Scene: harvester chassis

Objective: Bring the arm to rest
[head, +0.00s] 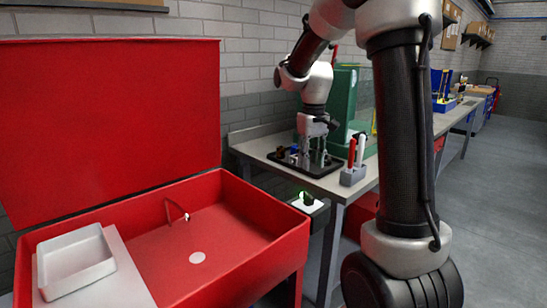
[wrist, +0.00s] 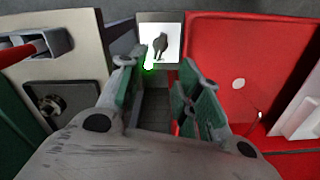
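My gripper (head: 313,158) hangs fingers down above a black tray (head: 287,160) on the grey workbench in the head view. In the wrist view my gripper (wrist: 157,85) shows its two green-padded fingers spread apart, with nothing between them. My arm reaches from the right foreground, bends at the top and comes down over the bench. Whether the fingertips touch anything on the tray cannot be told.
A red sink (head: 240,245) with a raised red panel stands at left. A small white-topped stand (head: 300,207) holds a dark part beside a green glow. A grey holder (head: 352,177) with red and white handles stands at the bench edge. Floor at right is clear.

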